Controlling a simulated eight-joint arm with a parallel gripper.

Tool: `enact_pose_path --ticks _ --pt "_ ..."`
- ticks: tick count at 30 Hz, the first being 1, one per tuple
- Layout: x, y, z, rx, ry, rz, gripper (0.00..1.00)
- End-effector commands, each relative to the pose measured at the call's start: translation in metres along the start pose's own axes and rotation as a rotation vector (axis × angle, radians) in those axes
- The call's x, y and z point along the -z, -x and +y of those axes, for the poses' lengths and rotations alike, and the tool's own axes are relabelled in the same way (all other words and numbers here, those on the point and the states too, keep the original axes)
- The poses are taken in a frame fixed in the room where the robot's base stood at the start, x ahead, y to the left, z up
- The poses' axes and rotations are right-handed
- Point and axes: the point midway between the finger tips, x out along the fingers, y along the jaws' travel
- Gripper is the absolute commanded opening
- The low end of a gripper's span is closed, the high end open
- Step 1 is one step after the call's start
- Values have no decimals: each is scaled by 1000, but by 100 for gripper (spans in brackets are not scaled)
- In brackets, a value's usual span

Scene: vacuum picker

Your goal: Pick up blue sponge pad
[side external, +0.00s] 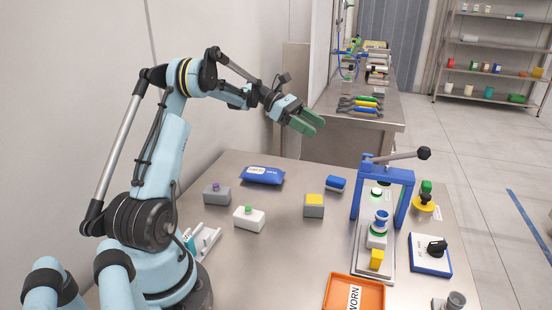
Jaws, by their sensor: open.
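My gripper (314,122), with green fingers, is raised in the air above and behind the table's back edge. It is open, with nothing seen between its fingers. It is well apart from the pad, higher up and a little to the left in the picture. Nothing covers the pad.
A blue soft pack (262,175), a grey box (216,195), a white box (249,220) and a yellow-topped grey block (314,206) stand nearby. A blue lever press (405,200) rises right of the pad. An orange tray (337,289) lies in front.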

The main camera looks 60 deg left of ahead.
Motion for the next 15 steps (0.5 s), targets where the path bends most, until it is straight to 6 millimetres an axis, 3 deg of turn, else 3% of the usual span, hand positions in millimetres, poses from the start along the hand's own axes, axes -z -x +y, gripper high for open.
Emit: enact_pose_path --ticks 3,6,10,15 --pt "46 -20 0 1 -3 1 66" --pt "76 -33 0 1 -4 2 66" --pt "100 -43 0 1 -5 2 66" --pt "109 -55 0 2 -6 3 66"
